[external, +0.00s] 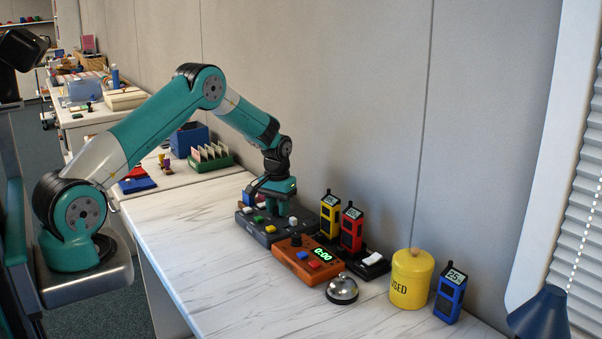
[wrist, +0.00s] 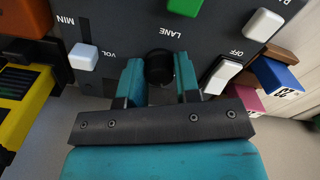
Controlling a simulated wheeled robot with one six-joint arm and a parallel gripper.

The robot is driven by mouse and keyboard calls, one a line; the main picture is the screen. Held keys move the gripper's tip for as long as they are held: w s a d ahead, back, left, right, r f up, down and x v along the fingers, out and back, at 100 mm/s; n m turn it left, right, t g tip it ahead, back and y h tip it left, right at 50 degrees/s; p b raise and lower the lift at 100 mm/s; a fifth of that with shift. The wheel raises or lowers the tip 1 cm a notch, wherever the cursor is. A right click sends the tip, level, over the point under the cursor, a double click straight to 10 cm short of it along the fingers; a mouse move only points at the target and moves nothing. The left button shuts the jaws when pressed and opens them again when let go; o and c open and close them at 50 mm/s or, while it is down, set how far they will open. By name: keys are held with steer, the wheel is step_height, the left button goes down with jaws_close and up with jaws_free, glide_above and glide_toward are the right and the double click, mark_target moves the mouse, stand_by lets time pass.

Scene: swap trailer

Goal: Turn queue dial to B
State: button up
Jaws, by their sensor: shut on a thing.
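The dark grey control panel (external: 262,232) lies on the white marbled counter and fills the upper part of the wrist view (wrist: 130,30). My gripper (external: 278,207) reaches down onto its far side. In the wrist view, the teal fingers of my gripper (wrist: 159,78) are shut on a round black dial knob (wrist: 159,67), one finger on each side. The knob's pointer and any letter marks around it are not readable. In the external view my gripper hides the knob.
On the panel near the knob are a white slider (wrist: 84,56), a white rocker switch (wrist: 222,76) and a green button (wrist: 184,8). An orange timer (external: 303,260), a bell (external: 342,289), a yellow canister (external: 411,279) and a blue handset (external: 450,296) stand to the right.

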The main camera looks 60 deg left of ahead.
mark_target(277, 207)
steer(key=m, duration=0.4)
steer(key=shift+r+m, duration=0.1)
steer(key=shift+m, duration=0.3)
stand_by(0.4)
steer(key=o, duration=0.9)
step_height(277, 207, up, 17)
steer(key=shift+r, duration=0.2)
